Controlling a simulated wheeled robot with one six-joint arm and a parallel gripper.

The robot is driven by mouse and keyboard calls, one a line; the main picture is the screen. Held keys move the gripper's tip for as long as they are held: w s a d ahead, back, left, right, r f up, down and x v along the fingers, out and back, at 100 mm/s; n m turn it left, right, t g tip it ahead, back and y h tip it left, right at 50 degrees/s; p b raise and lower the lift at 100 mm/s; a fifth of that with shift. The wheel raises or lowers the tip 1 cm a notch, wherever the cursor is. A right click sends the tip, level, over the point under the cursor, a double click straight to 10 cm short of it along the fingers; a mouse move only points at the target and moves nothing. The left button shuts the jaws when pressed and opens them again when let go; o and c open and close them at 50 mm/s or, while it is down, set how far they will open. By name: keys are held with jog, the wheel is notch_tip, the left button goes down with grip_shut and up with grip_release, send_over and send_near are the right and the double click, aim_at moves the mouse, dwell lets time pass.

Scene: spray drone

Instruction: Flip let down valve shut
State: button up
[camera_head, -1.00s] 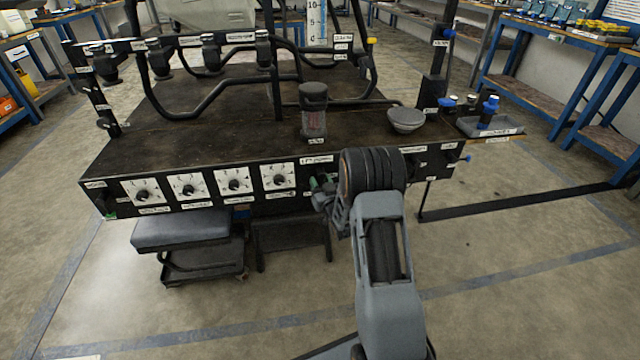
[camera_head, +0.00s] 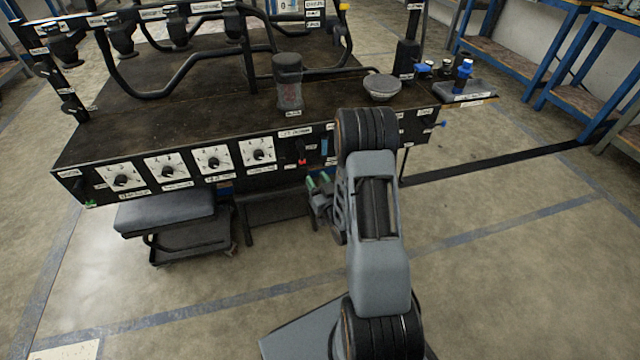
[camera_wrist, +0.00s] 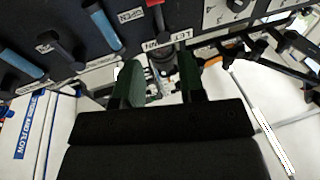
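The front panel of the dark bench carries a red-tipped lever (camera_head: 302,155) beside a blue-handled lever (camera_head: 327,147). In the wrist view, the red-tipped lever (camera_wrist: 156,10) is at the top edge, partly cut off, above an upside-down label (camera_wrist: 180,38) that appears to begin "LET". My gripper (camera_head: 319,183) has green fingers and is just below the panel edge in the head view. In the wrist view my gripper (camera_wrist: 160,75) is open, its fingers apart beneath that label. A dark round part shows between them; I cannot tell whether they touch it.
Several dials (camera_head: 213,162) line the panel at left. A padded stool (camera_head: 170,215) stands below them. A jar (camera_head: 288,82) and a bowl (camera_head: 382,86) sit on the bench top. More blue handles (camera_wrist: 102,27) are beside the lever.

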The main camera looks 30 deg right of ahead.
jog(key=shift+s+f, duration=0.1)
jog(key=shift+s, duration=0.9)
jog(key=w+a+r+g+h+p, duration=0.15)
jog(key=r+g+p, duration=0.25)
jog(key=r+p, duration=0.7)
jog(key=a+r+g+y+p, duration=0.15)
jog(key=r+g+p, duration=0.4)
jog(key=r, duration=0.85)
jog(key=s+a+r+g+p, duration=0.3)
jog(key=s+r+p, duration=0.5)
jog(key=r, duration=0.3)
jog(key=s+a+r+g+p, duration=0.3)
jog(key=s+a+r+p, duration=0.2)
jog(key=s+r+p, duration=0.3)
jog(key=s+v, duration=0.1)
jog(key=v, duration=0.3)
jog(key=shift+r, duration=0.15)
